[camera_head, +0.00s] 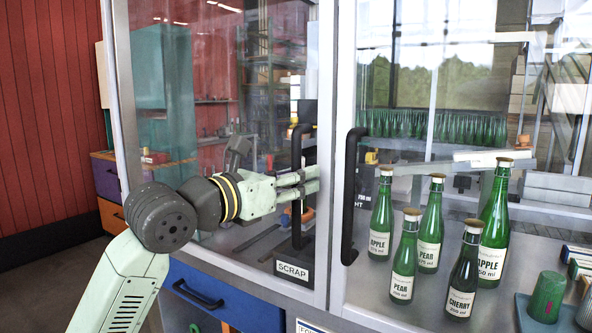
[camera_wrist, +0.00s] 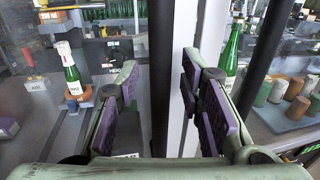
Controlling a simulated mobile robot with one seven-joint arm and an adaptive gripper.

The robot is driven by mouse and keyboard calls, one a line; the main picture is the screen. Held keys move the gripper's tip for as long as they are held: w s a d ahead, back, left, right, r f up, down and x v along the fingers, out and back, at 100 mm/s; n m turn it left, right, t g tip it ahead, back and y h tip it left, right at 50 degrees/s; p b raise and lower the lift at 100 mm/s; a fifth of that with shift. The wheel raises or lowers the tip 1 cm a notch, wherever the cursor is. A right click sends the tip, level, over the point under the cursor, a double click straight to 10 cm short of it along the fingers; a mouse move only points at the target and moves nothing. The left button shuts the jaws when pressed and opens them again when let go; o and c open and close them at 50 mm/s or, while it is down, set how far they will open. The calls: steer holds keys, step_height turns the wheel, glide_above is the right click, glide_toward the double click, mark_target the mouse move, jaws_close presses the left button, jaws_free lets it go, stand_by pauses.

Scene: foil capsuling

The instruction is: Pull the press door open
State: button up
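A glass-fronted cabinet has two framed doors. The left door (camera_head: 220,130) and the right door (camera_head: 430,130) each carry a black vertical bar handle. The left door's handle (camera_head: 297,225) is beside the middle frame. The right door's handle (camera_head: 349,200) is across from it. My gripper (camera_head: 310,181) is open at the left handle, its fingers crossing it in the head view. In the wrist view my gripper (camera_wrist: 168,95) has a finger on each side of the left handle (camera_wrist: 160,70), which appears nearer the left finger. Contact cannot be told.
A SCRAP label (camera_head: 293,269) is low near the left handle. A blue drawer (camera_head: 220,298) with a black handle is below the left door.

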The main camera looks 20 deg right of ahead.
steer(key=shift+d, duration=0.15)
steer(key=shift+c, duration=0.2)
jaws_close()
stand_by(0.7)
